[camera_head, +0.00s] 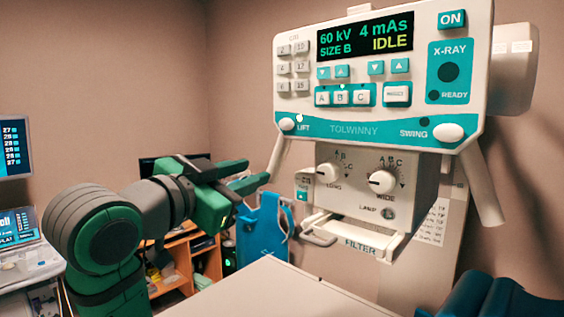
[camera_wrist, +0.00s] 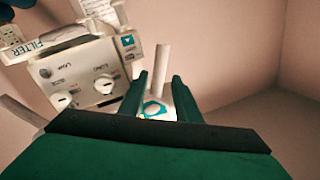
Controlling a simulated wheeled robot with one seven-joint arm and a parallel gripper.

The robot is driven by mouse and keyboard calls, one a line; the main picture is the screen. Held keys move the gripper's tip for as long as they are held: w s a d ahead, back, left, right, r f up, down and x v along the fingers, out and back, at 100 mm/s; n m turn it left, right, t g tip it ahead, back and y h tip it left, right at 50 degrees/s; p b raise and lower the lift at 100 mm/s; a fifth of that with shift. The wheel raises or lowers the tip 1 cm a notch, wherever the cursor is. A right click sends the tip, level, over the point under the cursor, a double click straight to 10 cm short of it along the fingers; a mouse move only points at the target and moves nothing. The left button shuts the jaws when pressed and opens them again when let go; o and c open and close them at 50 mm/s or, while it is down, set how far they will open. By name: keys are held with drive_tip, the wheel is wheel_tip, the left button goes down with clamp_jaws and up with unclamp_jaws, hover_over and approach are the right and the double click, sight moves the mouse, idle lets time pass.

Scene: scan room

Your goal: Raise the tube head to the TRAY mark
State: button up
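The tube head has a white and teal control panel (camera_head: 350,130), with a display reading 60 kV, 4 mAs, SIZE B and IDLE. A white LIFT button (camera_head: 287,124) is at the panel's lower left, and a SWING button (camera_head: 447,132) is at its lower right. My gripper (camera_head: 258,172) is open and empty, left of and below the LIFT button. In the wrist view, a white oval button (camera_wrist: 152,108) on a panel corner shows between my fingers (camera_wrist: 160,78), apparently the LIFT button. I cannot make out a TRAY mark.
Under the panel is a grey box with two knobs (camera_head: 327,172) (camera_head: 382,181) and a FILTER tray (camera_head: 365,245). Angled handles flank it. A pale tabletop (camera_head: 275,290) lies below. A wooden shelf (camera_head: 195,260) and a blue item (camera_head: 262,235) stand behind my arm.

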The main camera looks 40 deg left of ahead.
sight(273, 163)
drive_tip(key=w, duration=0.3)
drive_tip(key=w+a, duration=0.1)
drive_tip(key=w, duration=0.6)
drive_tip(key=shift+w+a+r, duration=0.15)
drive_tip(key=shift+w, duration=0.25)
drive_tip(key=shift+s, duration=0.1)
clamp_jaws()
